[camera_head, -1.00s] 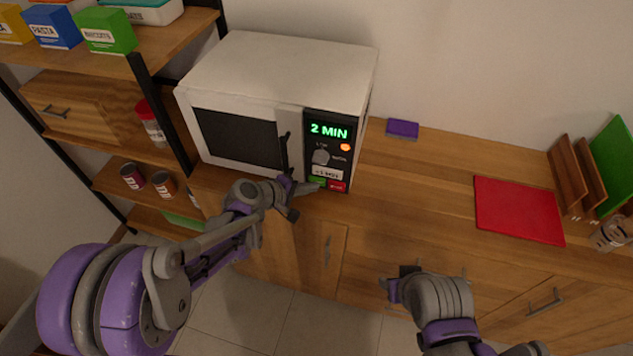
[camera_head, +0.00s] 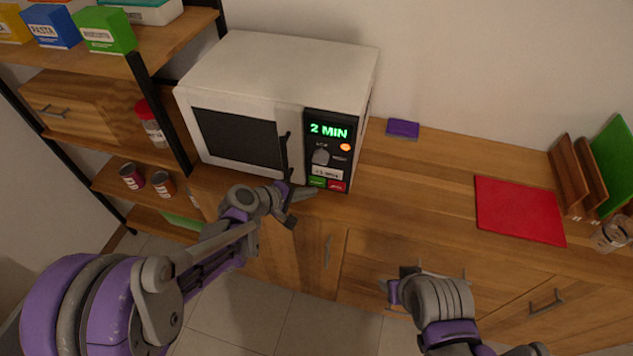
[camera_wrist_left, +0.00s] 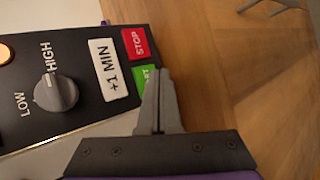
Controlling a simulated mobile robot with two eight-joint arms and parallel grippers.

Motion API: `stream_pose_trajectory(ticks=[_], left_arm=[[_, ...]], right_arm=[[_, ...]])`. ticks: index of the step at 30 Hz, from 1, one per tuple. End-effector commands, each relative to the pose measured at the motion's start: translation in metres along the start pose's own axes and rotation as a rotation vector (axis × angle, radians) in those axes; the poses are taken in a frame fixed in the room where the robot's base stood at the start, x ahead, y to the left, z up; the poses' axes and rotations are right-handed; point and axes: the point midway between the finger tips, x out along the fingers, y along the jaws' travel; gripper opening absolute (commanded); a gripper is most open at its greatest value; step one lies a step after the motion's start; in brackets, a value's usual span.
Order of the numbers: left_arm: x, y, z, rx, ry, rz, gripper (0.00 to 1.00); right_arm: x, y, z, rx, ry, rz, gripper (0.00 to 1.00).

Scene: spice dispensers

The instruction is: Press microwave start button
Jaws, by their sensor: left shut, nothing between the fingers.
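The white microwave (camera_head: 280,75) stands on the wooden counter with its door shut. Its display (camera_head: 328,131) reads "2 MIN" in green, and an orange light (camera_head: 345,147) glows beside the knob. The green start button (camera_head: 317,182) sits at the panel's bottom, left of the red stop button (camera_head: 337,186). My left gripper (camera_head: 312,192) is shut and empty, its tips just in front of and below the green button. In the left wrist view the fingers (camera_wrist_left: 157,85) partly cover the green button (camera_wrist_left: 143,76); contact cannot be told. My right gripper (camera_head: 398,284) is low in front of the counter, its fingers unclear.
The "+1 MIN" button (camera_wrist_left: 102,70) and the knob (camera_wrist_left: 56,93) lie close to the left fingers. A shelf (camera_head: 75,55) stands left of the microwave. A purple sponge (camera_head: 402,128) and a red board (camera_head: 518,210) lie on the counter to the right, with clear wood between.

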Motion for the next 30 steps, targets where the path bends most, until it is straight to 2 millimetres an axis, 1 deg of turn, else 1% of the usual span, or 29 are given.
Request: stream_pose_trajectory(ticks=[15, 30], left_arm=[[-0.032, -0.024, 0.023, 0.0, 0.0, 0.0, 0.0], [-0.034, -0.025, 0.025, 0.0, 0.0, 0.0, 0.0]], right_arm=[[0.005, 0.0, 0.004, 0.0, -0.003, 0.0, 0.5], [0.005, 0.0, 0.004, 0.0, -0.003, 0.0, 0.5]])
